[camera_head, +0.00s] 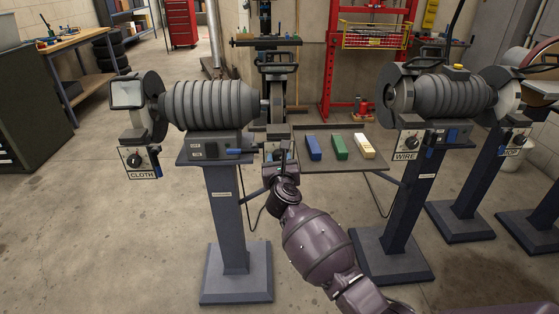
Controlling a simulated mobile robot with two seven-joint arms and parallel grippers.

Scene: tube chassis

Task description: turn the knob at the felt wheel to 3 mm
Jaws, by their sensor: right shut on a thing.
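The left polishing machine (210,105) stands on a grey pedestal. A wheel in a dark guard (276,72) is at its right end, and a small knob plate (268,153) hangs below it. My right gripper (282,158) reaches up from below in front of this plate and is shut on the knob there. The gripper hides most of the knob, its pointer and the plate's label, so I cannot read the setting or the word felt. My left gripper is not in view.
A CLOTH knob plate (139,161) hangs at the left end. The right machine (440,95) has a WIRE knob plate (407,144). Between the machines, a shelf (330,162) holds blue (313,147), green (339,147) and yellowish (364,146) bars. The floor in front is mostly clear.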

